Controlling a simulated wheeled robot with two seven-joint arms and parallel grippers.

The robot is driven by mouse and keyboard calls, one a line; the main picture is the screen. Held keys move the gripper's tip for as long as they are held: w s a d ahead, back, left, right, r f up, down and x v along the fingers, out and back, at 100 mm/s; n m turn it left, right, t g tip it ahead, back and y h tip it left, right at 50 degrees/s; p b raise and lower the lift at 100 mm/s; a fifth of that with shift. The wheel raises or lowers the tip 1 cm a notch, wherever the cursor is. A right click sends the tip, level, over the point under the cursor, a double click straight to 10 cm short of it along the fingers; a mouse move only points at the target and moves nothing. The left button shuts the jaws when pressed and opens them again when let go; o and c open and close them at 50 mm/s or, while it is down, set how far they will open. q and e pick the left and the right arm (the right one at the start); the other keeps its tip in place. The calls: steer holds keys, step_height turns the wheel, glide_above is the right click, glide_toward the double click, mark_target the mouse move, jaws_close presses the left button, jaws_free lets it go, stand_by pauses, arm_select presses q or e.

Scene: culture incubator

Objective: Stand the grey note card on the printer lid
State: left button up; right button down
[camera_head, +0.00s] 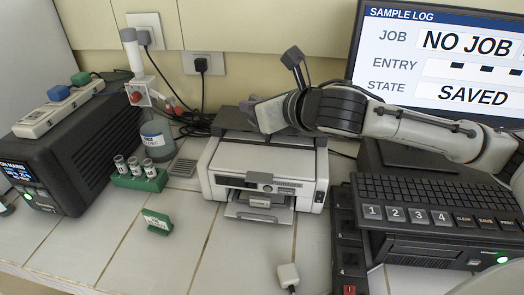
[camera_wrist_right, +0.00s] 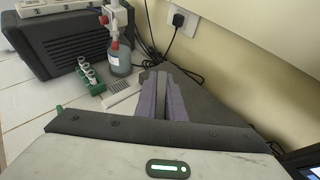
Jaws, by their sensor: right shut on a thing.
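My right gripper (camera_head: 252,107) is over the back left part of the printer's dark lid (camera_head: 228,134), its arm coming in from the right. In the right wrist view its purple fingers (camera_wrist_right: 161,82) are closed together on a thin grey piece (camera_wrist_right: 160,106), which looks like the grey note card. Only a narrow strip of it shows between the fingers; the rest is hidden. I cannot tell whether it touches the lid. The white and grey printer (camera_head: 264,172) stands against the wall side of the bench. My left gripper is not in view.
A green rack with white-capped vials (camera_head: 139,180), a bottle (camera_head: 155,138) and a ribbed grey pad (camera_head: 183,167) are left of the printer. A green labelled block (camera_head: 158,223) stands in front. A keyboard (camera_head: 440,200) and monitor (camera_head: 445,55) are at right. The front bench is mostly clear.

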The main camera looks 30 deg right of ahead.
mark_target(255, 153)
steer(key=f, duration=1)
steer(key=shift+w+d, duration=0.3)
steer(key=shift+w, duration=0.1)
steer(key=shift+f, duration=0.15)
steer(key=c, duration=1.8)
jaws_free()
steer(key=shift+c, duration=0.2)
steer(key=v, duration=1.2)
steer(key=shift+b, duration=0.3)
steer(key=shift+d, duration=0.1)
